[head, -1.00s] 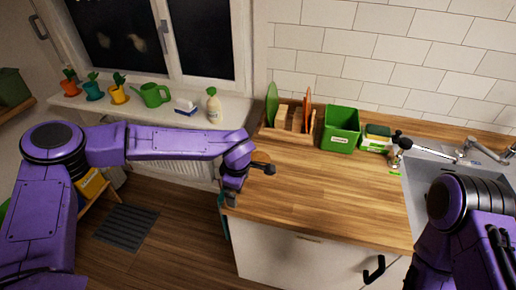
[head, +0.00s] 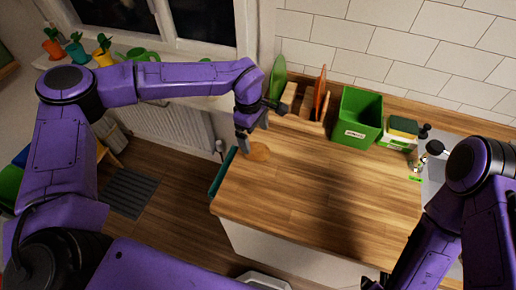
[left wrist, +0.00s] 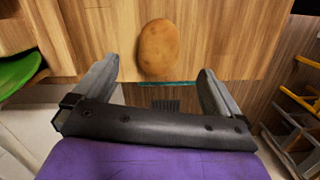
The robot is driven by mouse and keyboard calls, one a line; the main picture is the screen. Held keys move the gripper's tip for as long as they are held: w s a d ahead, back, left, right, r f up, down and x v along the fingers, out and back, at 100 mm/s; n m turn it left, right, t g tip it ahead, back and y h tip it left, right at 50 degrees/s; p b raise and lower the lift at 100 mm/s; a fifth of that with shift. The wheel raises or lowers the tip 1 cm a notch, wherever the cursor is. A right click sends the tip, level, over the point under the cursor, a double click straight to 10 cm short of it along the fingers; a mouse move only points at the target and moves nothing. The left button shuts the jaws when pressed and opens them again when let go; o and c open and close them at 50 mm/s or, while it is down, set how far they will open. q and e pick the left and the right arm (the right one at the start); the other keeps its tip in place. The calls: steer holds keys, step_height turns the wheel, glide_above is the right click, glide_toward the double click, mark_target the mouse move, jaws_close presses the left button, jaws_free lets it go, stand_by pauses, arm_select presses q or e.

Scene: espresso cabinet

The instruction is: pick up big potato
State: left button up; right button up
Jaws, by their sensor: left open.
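The big potato (head: 259,151) is a brown oval lying on the wooden counter near its left edge. In the left wrist view the potato (left wrist: 159,46) lies on the counter beyond the fingertips, lined up between them. My left gripper (head: 250,142) is above the counter's left end, close to the potato, and hides a little of it. In the left wrist view the left gripper (left wrist: 158,75) is open and empty, with the fingers apart. My right arm is at the right of the head view; its gripper does not show clearly.
A wooden rack (head: 297,106) with boards and a green plate stands behind the potato. A green bin (head: 357,118) and a sponge holder (head: 399,133) stand along the wall. The sink is at the right. The counter's middle (head: 320,195) is clear.

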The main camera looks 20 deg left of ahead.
mark_target(256, 148)
arm_select(q)
steer(key=shift+s+f, duration=0.35)
steer(key=shift+f, duration=0.45)
steer(key=shift+f+b, duration=0.4)
steer(key=shift+b, duration=0.2)
steer(key=f+b, duration=0.2)
steer(key=w+f+b, duration=0.1)
steer(key=f+b, duration=0.1)
steer(key=f, duration=0.1)
steer(key=shift+d, duration=0.15)
steer(key=shift+s+r, duration=0.3)
steer(key=shift+r, duration=0.1)
steer(key=c, duration=1.3)
arm_select(e)
step_height(256, 148, down, 6)
steer(key=shift+f, duration=0.15)
